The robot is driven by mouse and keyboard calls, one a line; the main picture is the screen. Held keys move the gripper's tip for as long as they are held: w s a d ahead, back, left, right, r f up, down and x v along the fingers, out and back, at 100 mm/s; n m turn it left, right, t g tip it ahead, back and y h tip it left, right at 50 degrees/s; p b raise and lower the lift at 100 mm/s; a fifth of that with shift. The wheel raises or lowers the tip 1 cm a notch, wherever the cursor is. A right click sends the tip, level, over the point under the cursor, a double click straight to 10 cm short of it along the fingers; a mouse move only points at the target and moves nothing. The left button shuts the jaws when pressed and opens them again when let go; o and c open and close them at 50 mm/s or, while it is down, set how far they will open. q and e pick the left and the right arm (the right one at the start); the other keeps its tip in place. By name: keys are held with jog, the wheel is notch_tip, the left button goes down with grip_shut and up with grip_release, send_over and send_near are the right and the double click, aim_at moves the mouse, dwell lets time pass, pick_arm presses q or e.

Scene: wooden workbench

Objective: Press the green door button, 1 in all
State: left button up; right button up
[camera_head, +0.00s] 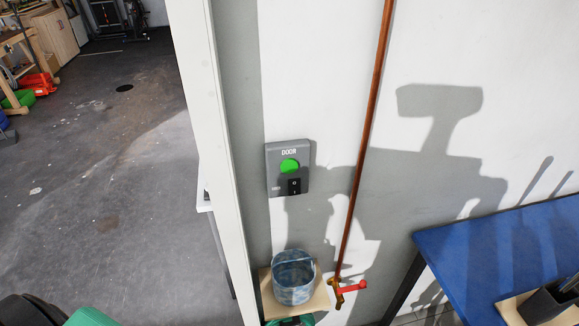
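A grey door control box (273,183) is mounted on the white wall, right of the white door frame. It is labelled "DOOR". Its round green button (289,166) sits in the upper middle of the box, and its face is unobstructed. A small black switch marked 0 and I (294,186) is just below the button on the same box. Neither of my grippers can be made out in this view, and nothing touches the box.
A copper pipe (366,140) runs down the wall right of the box to a red-handled tap (350,287). A blue-grey bucket (293,277) stands on a small stand below the box. A blue-topped table (480,250) is at right. The white door frame (212,130) borders open floor at left.

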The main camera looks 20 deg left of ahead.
pick_arm(q)
grip_shut()
jog(key=shift+s+a, duration=0.1)
jog(key=shift+a, duration=0.05)
dwell(1.4)
